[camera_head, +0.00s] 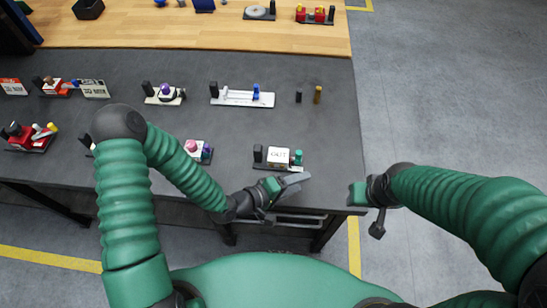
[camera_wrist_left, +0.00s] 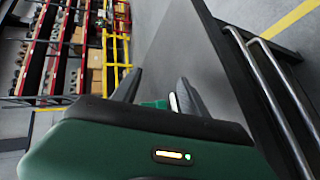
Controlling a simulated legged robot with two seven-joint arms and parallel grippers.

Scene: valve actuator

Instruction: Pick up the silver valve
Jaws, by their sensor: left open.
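I cannot single out a silver valve with certainty. A flat silver-grey disc on a dark base (camera_head: 258,12) lies on the wooden bench at the top. A white fixture with black and green parts (camera_head: 278,157) stands at the dark table's front edge. My left gripper (camera_head: 292,184) is just in front of that fixture, open, its grey fingers pointing right. In the left wrist view the open fingers (camera_wrist_left: 156,92) have a small green part and a thin whitish piece visible between them, too small to identify. My right gripper (camera_head: 368,195) is right of the table corner; its fingers are unclear.
The dark table (camera_head: 230,125) holds several fixtures: a long white one with a blue part (camera_head: 242,96), one with a purple knob (camera_head: 165,93), and one with a pink knob (camera_head: 197,150). Small black and brass posts stand at right. Open floor (camera_head: 430,100) lies right of the table.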

